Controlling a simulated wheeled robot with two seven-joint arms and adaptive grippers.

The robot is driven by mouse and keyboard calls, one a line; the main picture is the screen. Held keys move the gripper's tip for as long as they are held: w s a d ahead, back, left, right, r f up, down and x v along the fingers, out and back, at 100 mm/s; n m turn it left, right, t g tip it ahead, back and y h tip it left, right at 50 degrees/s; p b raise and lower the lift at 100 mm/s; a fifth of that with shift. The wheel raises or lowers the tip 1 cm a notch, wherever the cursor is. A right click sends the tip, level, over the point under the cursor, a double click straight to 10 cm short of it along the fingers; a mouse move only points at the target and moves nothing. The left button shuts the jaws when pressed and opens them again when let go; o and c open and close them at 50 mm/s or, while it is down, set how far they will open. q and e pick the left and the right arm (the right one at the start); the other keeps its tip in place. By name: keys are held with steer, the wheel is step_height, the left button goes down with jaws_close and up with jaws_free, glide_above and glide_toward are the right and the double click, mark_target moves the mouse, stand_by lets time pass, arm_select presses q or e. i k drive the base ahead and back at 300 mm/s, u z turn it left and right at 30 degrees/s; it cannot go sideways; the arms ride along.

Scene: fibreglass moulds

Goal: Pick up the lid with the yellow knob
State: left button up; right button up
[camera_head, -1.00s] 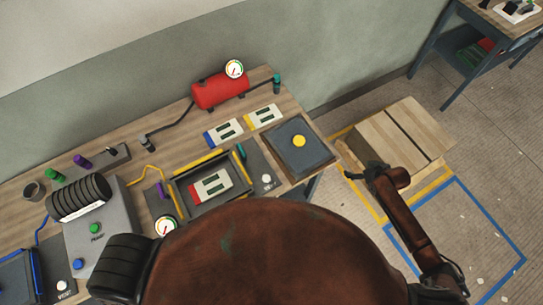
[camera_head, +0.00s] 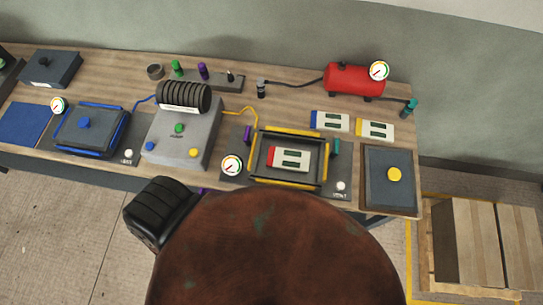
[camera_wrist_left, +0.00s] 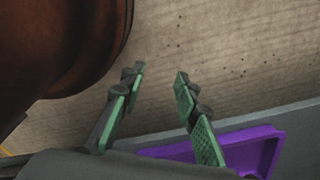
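The lid with the yellow knob (camera_head: 376,193) is a dark grey square plate lying at the right end of the workbench in the head view. Its round yellow knob (camera_head: 394,174) stands near its middle. My left gripper (camera_wrist_left: 158,76) shows only in the left wrist view, with its green-padded fingers apart and nothing between them. The floor lies beyond it, and the lid is not in that view. My right gripper is not in view.
An open yellow-edged mould (camera_head: 322,180) holding a red-and-white packet stands left of the lid. A red tank (camera_head: 352,80) with a gauge stands behind. A wooden crate (camera_head: 448,240) is on the floor at right. A purple tray (camera_wrist_left: 255,150) shows in the wrist view.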

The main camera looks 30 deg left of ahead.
mark_target(392, 176)
steer(key=u, duration=0.5)
steer(key=k, duration=0.1)
steer(key=z, duration=1)
